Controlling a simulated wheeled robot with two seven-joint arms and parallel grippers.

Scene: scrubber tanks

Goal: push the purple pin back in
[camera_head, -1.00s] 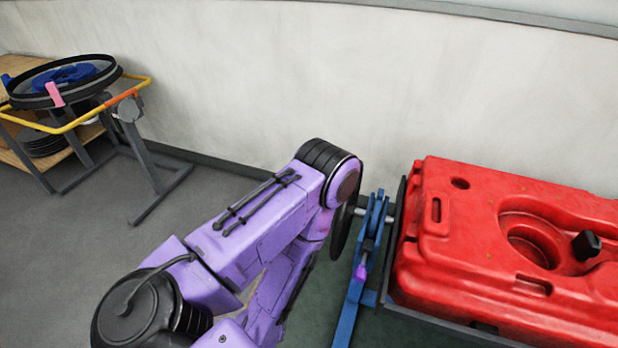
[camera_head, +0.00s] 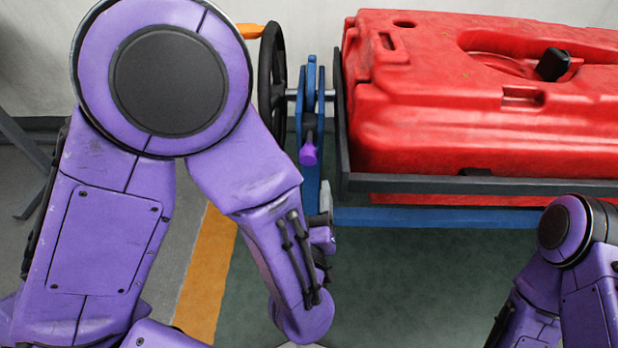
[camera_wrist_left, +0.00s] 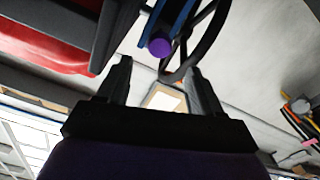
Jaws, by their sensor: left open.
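The purple pin (camera_head: 309,153) sticks out of the blue bracket (camera_head: 311,100) beside the red tank, its rounded purple end facing me. In the left wrist view the round purple end (camera_wrist_left: 160,47) shows just beyond the gap between the fingertips. My left gripper (camera_head: 326,195) is below the pin in the head view, partly hidden by my forearm, and points up towards it. In the wrist view its two fingers (camera_wrist_left: 161,68) are apart with nothing between them. I cannot tell how far the pin stands out. My right gripper is outside the views; only part of that arm shows.
A black handwheel (camera_head: 272,82) stands just left of the bracket. The red tank (camera_head: 450,120) sits in a dark frame (camera_head: 480,186) to the right, above a blue lower beam (camera_head: 430,217). Green floor (camera_head: 420,280) below is open.

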